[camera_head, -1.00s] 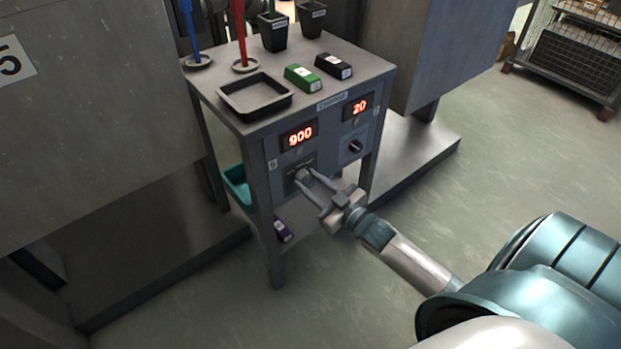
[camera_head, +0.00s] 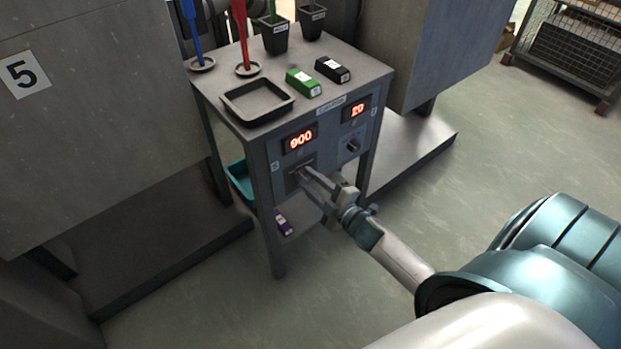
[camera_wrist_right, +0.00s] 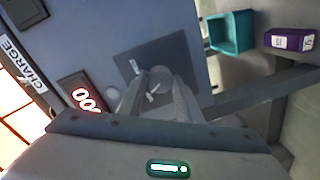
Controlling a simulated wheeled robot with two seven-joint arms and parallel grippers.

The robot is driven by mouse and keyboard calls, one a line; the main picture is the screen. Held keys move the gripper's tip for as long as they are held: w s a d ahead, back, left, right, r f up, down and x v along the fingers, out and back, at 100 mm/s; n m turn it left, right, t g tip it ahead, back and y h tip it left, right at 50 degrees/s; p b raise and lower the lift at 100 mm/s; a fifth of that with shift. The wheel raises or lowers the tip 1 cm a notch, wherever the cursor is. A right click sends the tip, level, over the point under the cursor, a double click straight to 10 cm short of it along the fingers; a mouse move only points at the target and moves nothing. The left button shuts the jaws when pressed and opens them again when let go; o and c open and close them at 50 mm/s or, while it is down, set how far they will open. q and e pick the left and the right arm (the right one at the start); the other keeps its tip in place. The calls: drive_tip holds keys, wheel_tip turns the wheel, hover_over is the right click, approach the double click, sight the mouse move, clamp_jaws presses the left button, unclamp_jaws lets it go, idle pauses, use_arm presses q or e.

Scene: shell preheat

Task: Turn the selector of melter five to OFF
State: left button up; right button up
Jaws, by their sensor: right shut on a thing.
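The control stand (camera_head: 318,130) has two red displays on its front. The left display (camera_head: 299,139) reads 900 and the right one (camera_head: 357,108) reads 20. The selector of melter five (camera_wrist_right: 158,84) sits below the 900 display, beside a small 5 label (camera_head: 275,166). My right gripper (camera_head: 304,176) is shut on this selector, its fingers reaching in from the front right. In the right wrist view the fingers lie on either side of the round knob, which has a pale pointer mark. The fingers partly hide the selector in the head view. My left gripper is not in view.
The second selector (camera_head: 352,146) is under the 20 display. On the stand's top are a black tray (camera_head: 257,100), a green box (camera_head: 303,83), a black box (camera_head: 332,70) and dark cups. A teal bin (camera_head: 240,182) and purple box (camera_head: 284,222) sit on the lower shelf.

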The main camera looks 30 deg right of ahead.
drive_tip(key=shift+a+n, duration=0.1)
drive_tip(key=shift+n, duration=0.3)
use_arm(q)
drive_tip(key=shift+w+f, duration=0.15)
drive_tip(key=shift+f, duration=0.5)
use_arm(e)
drive_tip(key=shift+n, duration=1.1)
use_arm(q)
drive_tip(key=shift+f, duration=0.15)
use_arm(e)
drive_tip(key=o, duration=1)
drive_tip(key=shift+o, duration=0.2)
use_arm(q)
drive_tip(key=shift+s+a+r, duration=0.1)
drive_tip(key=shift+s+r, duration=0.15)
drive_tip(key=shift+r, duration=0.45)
use_arm(e)
drive_tip(key=s+d+r, duration=0.1)
drive_tip(key=s, duration=1.6)
drive_tip(key=shift+s+d, duration=0.15)
